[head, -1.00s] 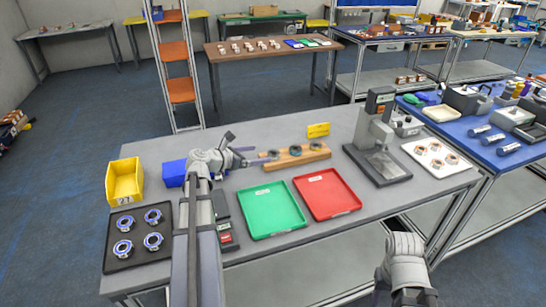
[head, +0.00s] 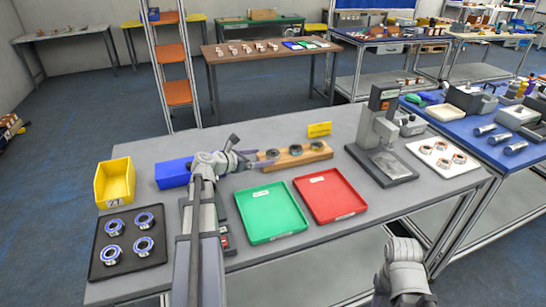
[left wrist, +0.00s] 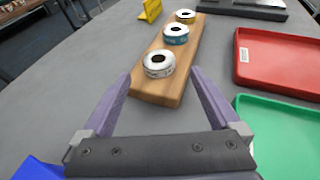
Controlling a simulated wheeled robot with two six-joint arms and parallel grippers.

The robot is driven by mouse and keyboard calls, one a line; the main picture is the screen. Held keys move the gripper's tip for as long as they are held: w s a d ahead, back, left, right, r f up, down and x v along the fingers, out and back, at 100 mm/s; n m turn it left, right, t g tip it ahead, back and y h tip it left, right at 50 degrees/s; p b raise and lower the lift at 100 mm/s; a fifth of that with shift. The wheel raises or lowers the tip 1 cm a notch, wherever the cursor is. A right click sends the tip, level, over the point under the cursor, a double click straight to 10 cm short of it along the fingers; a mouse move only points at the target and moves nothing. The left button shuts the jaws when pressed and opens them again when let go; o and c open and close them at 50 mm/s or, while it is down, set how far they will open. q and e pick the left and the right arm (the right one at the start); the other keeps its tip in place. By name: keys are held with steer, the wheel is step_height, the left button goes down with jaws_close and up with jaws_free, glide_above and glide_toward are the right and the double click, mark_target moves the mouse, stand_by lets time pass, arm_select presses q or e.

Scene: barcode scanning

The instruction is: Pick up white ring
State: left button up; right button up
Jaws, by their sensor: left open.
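The white ring (left wrist: 159,64) lies flat at the near end of a wooden board (left wrist: 178,78), with a teal ring (left wrist: 176,34) and a yellowish ring (left wrist: 185,16) behind it. In the head view the white ring (head: 271,154) is the leftmost of the three. My left gripper (head: 264,163) is open and empty at the left end of the board. In the left wrist view its purple fingers (left wrist: 161,76) point toward the white ring, one on each side in the picture. No contact shows. My right arm shows at the lower right, but its fingers do not.
A green tray (head: 271,212) and a red tray (head: 331,195) lie in front of the board. A blue box (head: 173,174) and a yellow bin (head: 114,182) stand left. A yellow sign (head: 319,130) is behind the board; a grey stand (head: 384,140) is right.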

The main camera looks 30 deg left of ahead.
mark_target(271, 153)
arm_select(q)
steer(key=x, duration=0.2)
steer(key=b+x, duration=0.1)
steer(key=x, duration=0.2)
steer(key=shift+w+a+r, duration=0.1)
steer(key=shift+w+r, duration=0.1)
jaws_close()
stand_by(0.6)
